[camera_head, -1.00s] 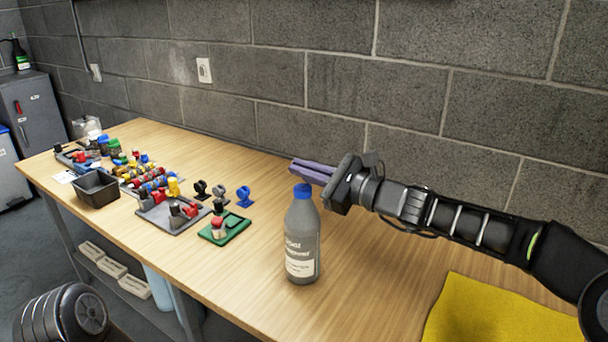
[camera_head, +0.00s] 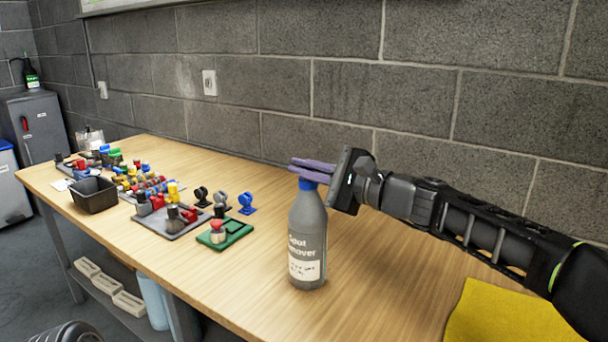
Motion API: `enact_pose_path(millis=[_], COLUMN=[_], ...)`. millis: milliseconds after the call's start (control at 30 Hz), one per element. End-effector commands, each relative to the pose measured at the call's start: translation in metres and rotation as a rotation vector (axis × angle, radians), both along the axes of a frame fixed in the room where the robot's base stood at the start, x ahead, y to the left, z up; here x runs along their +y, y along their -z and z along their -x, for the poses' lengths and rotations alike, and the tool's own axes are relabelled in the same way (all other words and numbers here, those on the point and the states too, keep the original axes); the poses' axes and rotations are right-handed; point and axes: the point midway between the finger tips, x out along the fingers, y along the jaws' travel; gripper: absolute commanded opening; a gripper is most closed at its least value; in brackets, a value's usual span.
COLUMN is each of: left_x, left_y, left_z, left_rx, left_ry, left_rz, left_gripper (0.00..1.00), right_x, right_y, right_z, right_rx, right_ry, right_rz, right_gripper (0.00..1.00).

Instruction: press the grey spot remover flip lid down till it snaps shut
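The grey spot remover bottle (camera_head: 308,240) stands upright on the wooden table, its label facing me. Its blue cap (camera_head: 308,184) is at the top, partly covered by my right gripper's fingers. My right gripper (camera_head: 300,168) reaches in from the right, with its purple fingers close together over the cap. They seem to touch or nearly touch the cap's top; I cannot tell which. No object shows between the fingers. Whether the flip lid is open or closed is hidden.
A yellow cloth (camera_head: 508,314) lies at the table's front right. A green board (camera_head: 232,232) with a red part, a grey tray (camera_head: 172,222), small clips and a dark bin (camera_head: 94,196) stand to the left. The wood around the bottle is clear.

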Motion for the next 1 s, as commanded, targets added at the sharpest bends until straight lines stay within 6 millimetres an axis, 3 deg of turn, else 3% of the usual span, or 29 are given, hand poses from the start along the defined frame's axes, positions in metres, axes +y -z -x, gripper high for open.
enact_pose_path(millis=[300, 333, 600, 1000], left_x=[-0.0001, -0.0001, -0.0001, 0.0], left_y=[-0.0001, -0.0001, -0.0001, 0.0029], left_z=[0.0, 0.0, 0.0, 0.0], left_rx=[0.0, 0.0, 0.0, 0.0], left_ry=[0.0, 0.0, 0.0, 0.0], left_rz=[0.0, 0.0, 0.0, 0.0], left_gripper=[0.36, 0.36, 0.36, 0.36], right_x=[-0.0001, -0.0001, -0.0001, -0.0098], right_y=[-0.0002, -0.0001, 0.0, 0.001], right_z=[-0.0001, -0.0002, -0.0001, 0.0062], right_rx=[-0.001, -0.001, -0.001, -0.001], right_ry=[0.0, 0.0, 0.0, 0.003], right_rz=[0.001, 0.001, 0.001, 0.002], right_gripper=[0.0, 0.07, 0.27, 0.27])
